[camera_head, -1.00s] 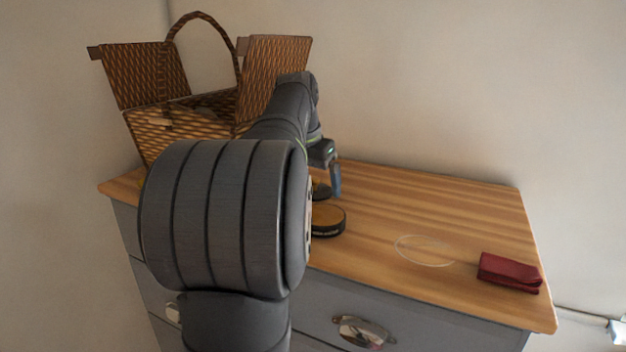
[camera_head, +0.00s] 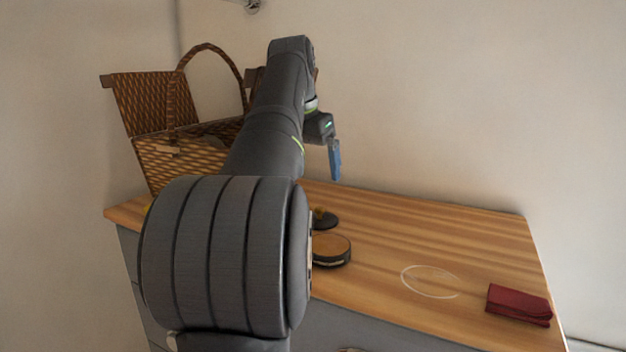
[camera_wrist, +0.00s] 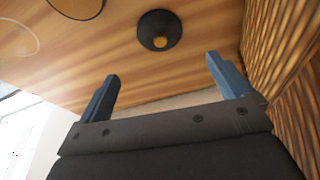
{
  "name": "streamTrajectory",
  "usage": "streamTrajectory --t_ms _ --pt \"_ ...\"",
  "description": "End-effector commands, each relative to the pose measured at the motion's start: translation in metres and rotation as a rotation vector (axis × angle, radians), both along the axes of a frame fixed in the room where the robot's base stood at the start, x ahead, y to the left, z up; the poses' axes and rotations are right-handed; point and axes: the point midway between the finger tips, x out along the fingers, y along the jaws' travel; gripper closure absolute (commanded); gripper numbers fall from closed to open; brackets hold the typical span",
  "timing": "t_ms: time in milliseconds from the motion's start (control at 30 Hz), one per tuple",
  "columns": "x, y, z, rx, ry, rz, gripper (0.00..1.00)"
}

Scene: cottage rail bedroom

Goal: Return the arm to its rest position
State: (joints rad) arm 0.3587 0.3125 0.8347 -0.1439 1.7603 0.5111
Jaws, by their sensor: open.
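My gripper (camera_head: 335,160) is raised above the dresser top, with its blue fingers pointing down. In the wrist view my gripper (camera_wrist: 165,88) shows its two blue fingers wide apart with nothing between them. A dark round piece with a yellowish knob (camera_wrist: 159,30) lies on the wood beyond the fingers. It also shows in the head view (camera_head: 323,219), partly behind my arm. The wooden dresser top (camera_head: 420,235) is below my gripper and apart from it.
A wicker basket (camera_head: 150,105) with raised lids stands at the back left, partly hidden by my arm. A round dark-rimmed tin (camera_head: 331,250) sits near the front. A white ring (camera_head: 430,281) and a folded red cloth (camera_head: 519,304) lie at right. The back right is clear.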

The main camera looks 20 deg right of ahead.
Motion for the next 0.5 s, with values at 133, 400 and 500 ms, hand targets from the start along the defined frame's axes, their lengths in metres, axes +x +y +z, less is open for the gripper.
streamTrajectory --t_ms 133,400,500 --pt "-0.0009 0.001 0.0046 0.0 0.0 0.0 0.04" --pt "-0.0009 0.001 0.0039 0.001 0.001 0.0 0.04" --pt "-0.0002 -0.0001 -0.0006 0.0 0.001 0.0 0.04"
